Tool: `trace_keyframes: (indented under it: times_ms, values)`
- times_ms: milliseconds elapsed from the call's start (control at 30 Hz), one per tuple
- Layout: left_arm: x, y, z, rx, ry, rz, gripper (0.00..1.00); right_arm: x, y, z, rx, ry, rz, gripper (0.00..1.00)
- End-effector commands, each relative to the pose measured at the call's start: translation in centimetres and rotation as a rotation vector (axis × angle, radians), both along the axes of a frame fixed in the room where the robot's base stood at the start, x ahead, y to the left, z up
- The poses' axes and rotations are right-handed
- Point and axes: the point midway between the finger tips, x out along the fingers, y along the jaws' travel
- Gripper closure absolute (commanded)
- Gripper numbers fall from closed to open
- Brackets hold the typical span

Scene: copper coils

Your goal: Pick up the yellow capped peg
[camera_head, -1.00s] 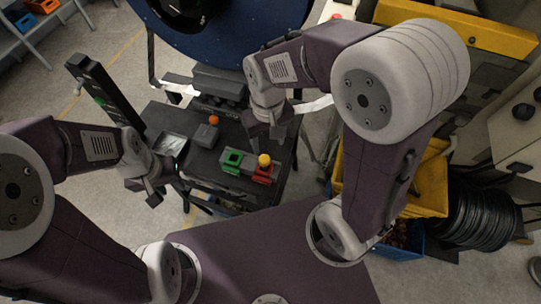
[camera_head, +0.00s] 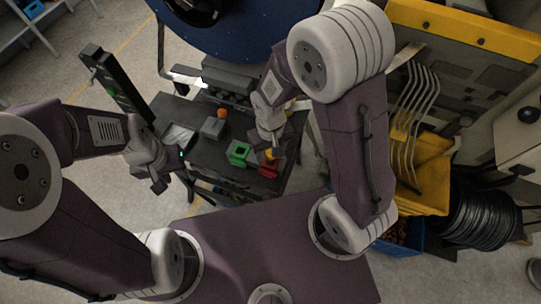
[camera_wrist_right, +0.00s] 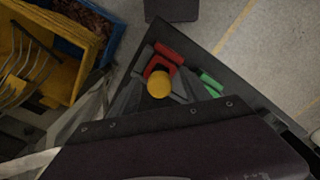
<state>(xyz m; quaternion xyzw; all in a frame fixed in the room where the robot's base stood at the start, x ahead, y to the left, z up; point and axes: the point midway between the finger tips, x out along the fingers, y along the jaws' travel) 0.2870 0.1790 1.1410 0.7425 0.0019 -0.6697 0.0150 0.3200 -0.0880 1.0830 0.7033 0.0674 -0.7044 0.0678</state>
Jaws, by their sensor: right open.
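The yellow capped peg (camera_wrist_right: 159,84) shows as a round yellow cap in the right wrist view, at the red socket block (camera_wrist_right: 164,62). In the head view the red block (camera_head: 268,170) is at the table's front right, and the yellow cap (camera_head: 271,154) is partly hidden by my right gripper. My right gripper (camera_head: 272,146) is open above the peg; in the right wrist view its fingers (camera_wrist_right: 155,90) lie on either side of the yellow cap. I cannot tell whether they touch it. My left gripper (camera_head: 160,184) hangs empty left of the table; its opening is unclear.
A green socket block (camera_head: 239,153) stands just left of the red one. A grey block with an orange cap (camera_head: 221,113) and a shallow tray (camera_head: 179,137) are further back on the dark table (camera_head: 205,160). A yellow bin (camera_head: 425,185) stands to the right.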

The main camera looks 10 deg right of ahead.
Motion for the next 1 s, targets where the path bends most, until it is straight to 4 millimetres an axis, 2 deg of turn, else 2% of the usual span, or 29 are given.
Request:
trace_keyframes:
  times_ms: [167, 300, 367, 667, 1000]
  values:
    - [0.0, 0.0, 0.0, 0.000, 0.000, 0.000, 0.64, 0.0, 0.0, 0.0, 0.000, -0.001, 0.000, 0.45]
    - [0.0, 0.0, 0.0, 0.000, 0.000, 0.000, 0.64, 0.0, 0.0, 0.0, 0.000, -0.001, 0.000, 0.84]
    - [0.0, 0.0, 0.0, 0.000, 0.000, 0.000, 0.64, 0.0, 0.0, 0.0, 0.000, -0.001, 0.000, 1.00]
    - [0.0, 0.0, 0.2, 0.000, 0.000, 0.000, 0.64, 0.1, 0.0, 0.2, 0.000, -0.001, 0.000, 1.00]
    - [0.0, 0.0, 3.2, 0.000, 0.000, 0.000, 0.64, 0.9, -0.1, 3.2, 0.000, -0.002, -0.002, 1.00]
